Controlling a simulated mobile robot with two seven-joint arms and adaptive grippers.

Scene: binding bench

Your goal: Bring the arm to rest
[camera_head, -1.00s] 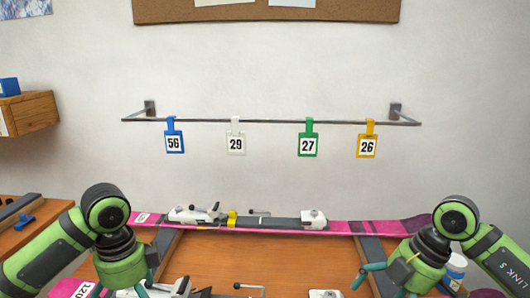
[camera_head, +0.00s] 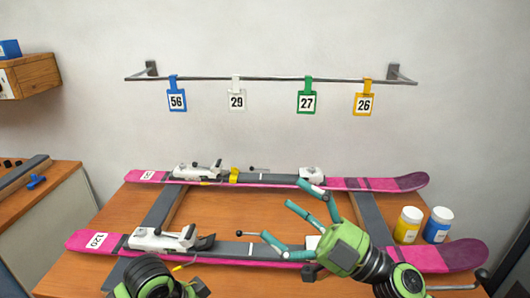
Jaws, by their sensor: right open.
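My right gripper (camera_head: 284,212) is open, its teal fingers spread and pointing left and up in the picture. It shows in front of the front pink ski (camera_head: 438,259) and the gap behind it, at the ski's right half. Nothing shows between the fingers; whether they touch the ski I cannot tell. My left gripper (camera_head: 160,289) is at the bottom edge, left of the middle, mostly cut off, and its fingers do not show clearly.
A rear pink ski (camera_head: 395,184) lies across the bench (camera_head: 120,205). Yellow (camera_head: 407,226) and blue (camera_head: 437,226) labelled jars stand at the right. A wall rail (camera_head: 215,78) holds numbered tags. A side table (camera_head: 55,195) is at left.

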